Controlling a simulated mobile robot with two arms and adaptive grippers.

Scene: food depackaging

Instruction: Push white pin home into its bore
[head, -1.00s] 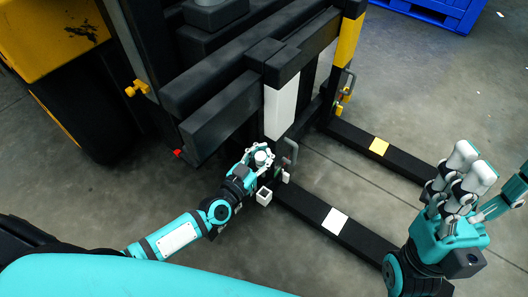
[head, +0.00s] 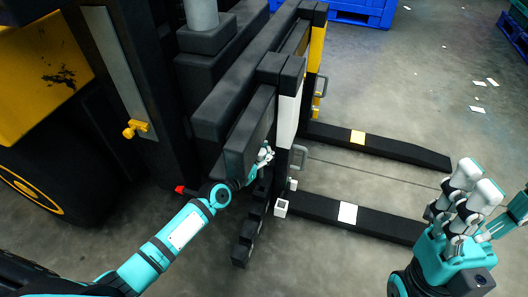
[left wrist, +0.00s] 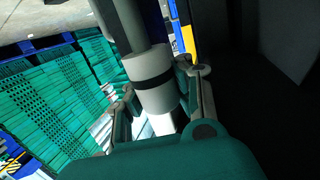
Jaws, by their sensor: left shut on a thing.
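The white pin (left wrist: 152,100) is a thick white cylinder with a black band, between the fingers of my left gripper (left wrist: 165,92) in the left wrist view. My left gripper is shut on it. A dark grey round shape (left wrist: 122,22) lies in line with the pin's upper end; how deep the pin sits in any bore I cannot tell. In the head view, my left gripper (head: 264,158) is at the carriage edge, left of the white-painted fork shank (head: 287,118); bore and pin are not clear there. My right gripper (head: 478,182) is open and empty, at the right.
A black stepped block (head: 246,243) and small white box (head: 281,208) are below my left gripper. Floor is free between the forks.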

